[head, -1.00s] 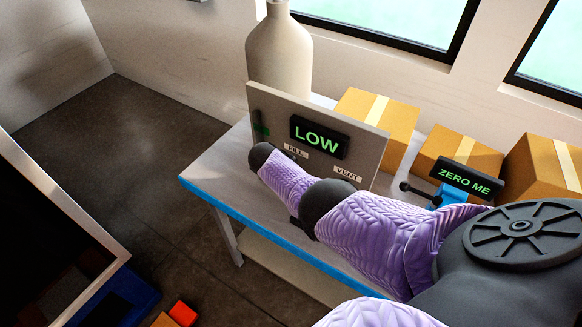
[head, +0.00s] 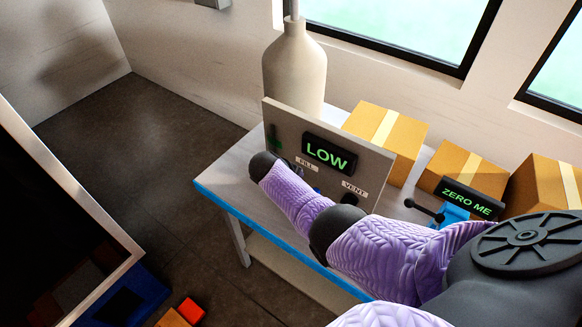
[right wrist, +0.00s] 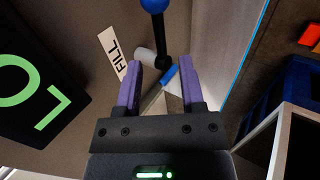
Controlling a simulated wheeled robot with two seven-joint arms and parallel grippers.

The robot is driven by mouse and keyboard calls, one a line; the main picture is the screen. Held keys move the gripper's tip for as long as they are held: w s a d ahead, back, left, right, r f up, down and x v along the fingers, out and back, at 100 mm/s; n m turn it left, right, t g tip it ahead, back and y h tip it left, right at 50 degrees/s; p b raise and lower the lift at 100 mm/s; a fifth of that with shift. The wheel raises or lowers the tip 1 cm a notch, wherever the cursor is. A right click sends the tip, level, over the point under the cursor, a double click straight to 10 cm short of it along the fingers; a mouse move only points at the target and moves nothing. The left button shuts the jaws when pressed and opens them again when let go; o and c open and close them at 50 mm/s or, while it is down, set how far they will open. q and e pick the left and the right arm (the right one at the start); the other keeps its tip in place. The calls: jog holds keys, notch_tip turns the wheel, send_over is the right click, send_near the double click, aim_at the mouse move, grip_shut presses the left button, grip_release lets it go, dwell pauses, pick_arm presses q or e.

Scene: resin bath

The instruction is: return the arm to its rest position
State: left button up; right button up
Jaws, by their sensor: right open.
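My right arm (head: 385,245) reaches in from the right in the head view, in front of an upright grey panel. Its gripper is hidden there behind the arm. In the right wrist view my right gripper (right wrist: 161,72) is open, with two purple fingers and nothing between them. A black lever (right wrist: 159,35) with a blue knob (right wrist: 153,4) stands beyond the fingertips, beside the FILL label (right wrist: 115,55). It looks apart from the fingers, though the gap is hard to judge. My left gripper is not in view.
The panel (head: 290,127) shows a green LOW display (head: 330,154). It stands on a blue-edged table (head: 233,172) with a pale bottle (head: 294,72), several cardboard boxes (head: 386,135) and a ZERO ME display (head: 467,200). Bare floor (head: 150,140) lies left. A dark, pale-rimmed container (head: 90,205) stands lower left.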

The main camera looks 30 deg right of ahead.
jog(key=p+v, duration=0.1)
jog(key=v, duration=0.3)
